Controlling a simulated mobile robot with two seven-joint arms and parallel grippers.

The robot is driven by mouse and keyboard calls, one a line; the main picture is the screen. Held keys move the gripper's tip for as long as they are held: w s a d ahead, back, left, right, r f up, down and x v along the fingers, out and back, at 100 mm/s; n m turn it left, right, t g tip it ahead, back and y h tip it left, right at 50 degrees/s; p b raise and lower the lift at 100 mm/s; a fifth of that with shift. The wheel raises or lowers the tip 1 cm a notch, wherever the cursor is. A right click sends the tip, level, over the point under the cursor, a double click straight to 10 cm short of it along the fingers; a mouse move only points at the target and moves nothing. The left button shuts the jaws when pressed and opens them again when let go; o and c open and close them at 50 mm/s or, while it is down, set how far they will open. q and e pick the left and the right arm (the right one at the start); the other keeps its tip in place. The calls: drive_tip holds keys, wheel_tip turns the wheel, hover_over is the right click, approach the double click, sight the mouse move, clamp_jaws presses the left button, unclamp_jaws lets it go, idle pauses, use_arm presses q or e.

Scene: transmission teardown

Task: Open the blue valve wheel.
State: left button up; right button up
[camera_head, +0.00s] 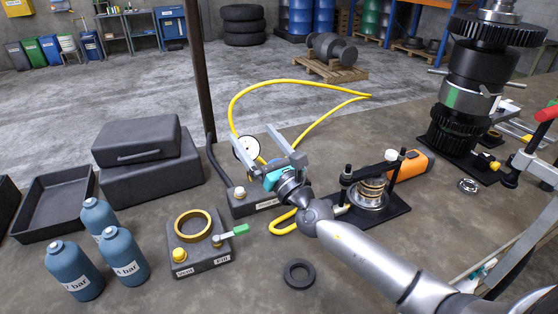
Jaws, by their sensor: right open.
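My right gripper (256,136) is open, its two grey fingers spread and pointing away from me. It hangs over a dark block (240,206) on the bench, in front of a white round gauge (248,147). A light-blue piece (276,178) shows at the base of the fingers. I cannot tell whether it is the valve wheel or part of the gripper. No other blue wheel shows clearly; the gripper covers much of the block. My left gripper is not in view.
A yellow hose (232,98) loops behind the gripper. A block with a brass ring (193,225) and green-handled lever (236,231) stands at front left, near blue bottles (73,270). A spring fixture (372,192) and black ring (299,273) lie right of it.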

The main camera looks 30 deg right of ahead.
drive_tip(key=s+f+m+g+h+p, duration=0.3)
drive_tip(key=s+f+m+g+h, duration=0.25)
drive_tip(key=s+f+h, duration=0.55)
drive_tip(key=shift+t+y, duration=0.4)
drive_tip(key=shift+t, duration=0.05)
drive_tip(key=x, duration=0.5)
drive_tip(key=f+x, duration=0.1)
drive_tip(key=x, duration=0.9)
drive_tip(key=shift+d+f+b, duration=0.2)
drive_tip(key=shift+b, duration=0.2)
drive_tip(key=c, duration=1.2)
drive_tip(key=shift+d+n+t+y, duration=0.1)
drive_tip(key=shift+n+t+y, duration=0.2)
drive_tip(key=shift+n+y, duration=0.5)
drive_tip(key=shift+n+t+y+b, duration=0.3)
drive_tip(key=shift+n+y+b, duration=0.3)
drive_tip(key=shift+y, duration=0.7)
drive_tip(key=o, duration=1.2)
